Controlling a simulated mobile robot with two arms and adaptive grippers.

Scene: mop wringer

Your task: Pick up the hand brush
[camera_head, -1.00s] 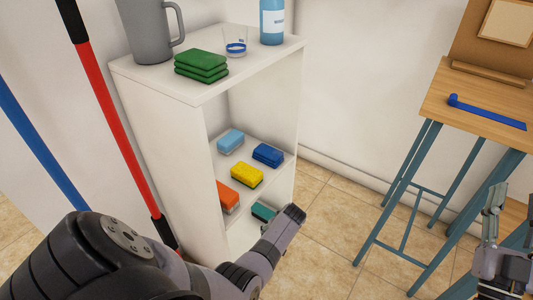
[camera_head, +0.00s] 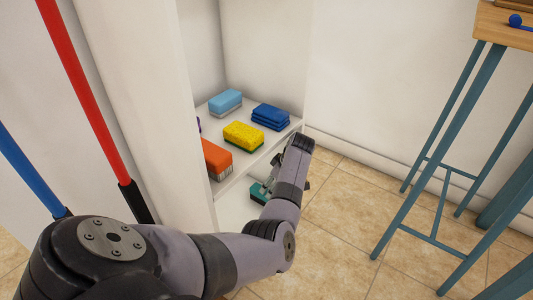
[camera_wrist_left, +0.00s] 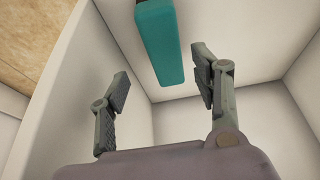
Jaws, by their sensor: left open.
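An orange block with a bristle-like lower face (camera_head: 216,158), which looks like a brush, sits at the front left of the middle shelf. A teal block (camera_head: 260,193) lies on the lower shelf, partly hidden by my left arm. In the left wrist view this teal block (camera_wrist_left: 160,45) shows beyond the fingers, between their lines and running off the top edge. I cannot tell from its visible faces whether it has bristles. My left gripper (camera_wrist_left: 161,80) is open and empty, facing into the lower compartment. In the head view it is mostly hidden behind my wrist.
The middle shelf (camera_head: 262,150) also holds a light blue block (camera_head: 225,102), a yellow sponge (camera_head: 243,136) and folded blue cloths (camera_head: 270,117). Red (camera_head: 85,90) and blue (camera_head: 30,170) poles stand left. Tiled floor is free between shelf and table legs (camera_head: 440,160).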

